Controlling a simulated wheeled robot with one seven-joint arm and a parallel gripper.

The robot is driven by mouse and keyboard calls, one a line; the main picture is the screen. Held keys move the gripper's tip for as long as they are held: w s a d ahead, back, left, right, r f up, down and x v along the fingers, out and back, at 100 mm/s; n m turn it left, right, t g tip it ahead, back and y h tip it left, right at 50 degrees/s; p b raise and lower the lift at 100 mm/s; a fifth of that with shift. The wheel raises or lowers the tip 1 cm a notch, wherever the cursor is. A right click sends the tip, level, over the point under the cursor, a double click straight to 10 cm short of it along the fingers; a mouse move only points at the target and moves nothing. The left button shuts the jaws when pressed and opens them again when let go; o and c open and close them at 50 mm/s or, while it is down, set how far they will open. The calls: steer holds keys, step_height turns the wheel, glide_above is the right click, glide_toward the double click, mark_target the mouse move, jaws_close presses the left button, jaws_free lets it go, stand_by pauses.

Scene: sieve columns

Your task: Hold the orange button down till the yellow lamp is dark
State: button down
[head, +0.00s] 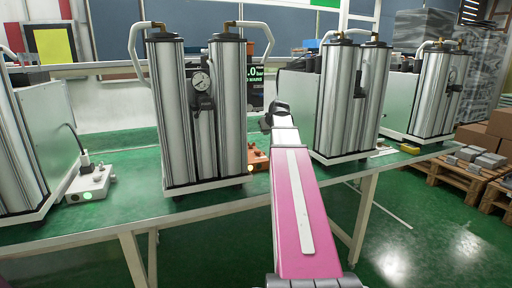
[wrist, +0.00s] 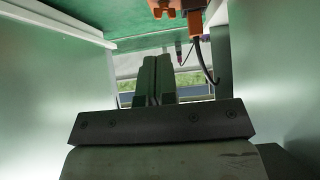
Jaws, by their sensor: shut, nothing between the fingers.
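An orange box (head: 258,160) stands on the green table, partly hidden behind the base of the middle silver column pair. A small yellow light (head: 250,168) shows at its lower left edge and looks lit. I cannot make out a separate button on it. In the wrist view an orange part with a dark cable (wrist: 183,14) hangs in at the top edge, and only a part of it shows. My gripper (wrist: 157,62) is shut and empty, its two dark fingers side by side, apart from the orange part in the picture. In the head view my arm's far end is near the middle columns; the fingertips are hidden.
Silver column pairs (head: 200,110) and (head: 345,100) stand on the green table (head: 130,160) on both sides of my arm. A white box (head: 92,184) with a green light sits at left. Pale panels (wrist: 265,80) flank my gripper closely in the wrist view.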

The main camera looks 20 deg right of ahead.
stand_by(0.3)
glide_above(260, 157)
step_height(260, 157, down, 7)
steer(key=shift+w+d+r, duration=0.1)
steer(key=shift+d+r, duration=0.05)
steer(key=shift+r, duration=0.05)
step_height(260, 157, down, 3)
steer(key=shift+w+f, duration=0.1)
steer(key=shift+f, duration=0.65)
steer(key=shift+f, duration=1.2)
